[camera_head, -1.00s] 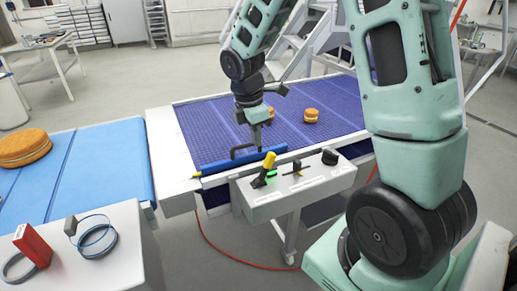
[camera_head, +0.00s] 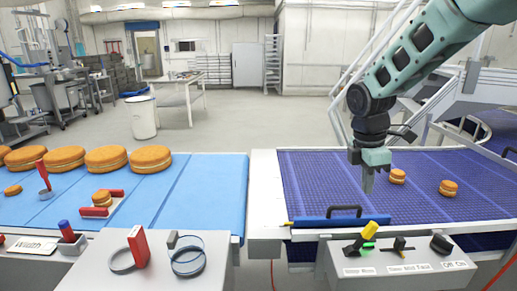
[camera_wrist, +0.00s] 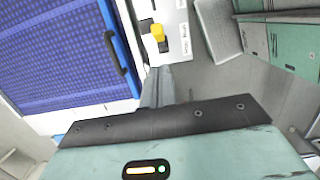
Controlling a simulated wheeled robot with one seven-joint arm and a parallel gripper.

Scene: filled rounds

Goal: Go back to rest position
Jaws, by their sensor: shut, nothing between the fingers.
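My gripper (camera_head: 368,183) points down above the front left part of the purple conveyor (camera_head: 310,172), behind the blue bar with a black handle (camera_head: 330,218). Its fingers are together and empty. In the wrist view the gripper's fingers (camera_wrist: 158,84) are shut beside the control box's yellow lever. Two small filled rounds lie on the purple conveyor to the right of my gripper, one close by (camera_head: 397,176) and one further right (camera_head: 448,187). My gripper is apart from both.
A control box (camera_head: 400,268) with a yellow lever (camera_head: 367,235) stands at the conveyor's front edge. To the left, a blue conveyor (camera_head: 205,195) carries several large rounds (camera_head: 107,158) and small ones. A red tool (camera_head: 138,246) and metal rings lie on the front ledge. Open floor lies behind.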

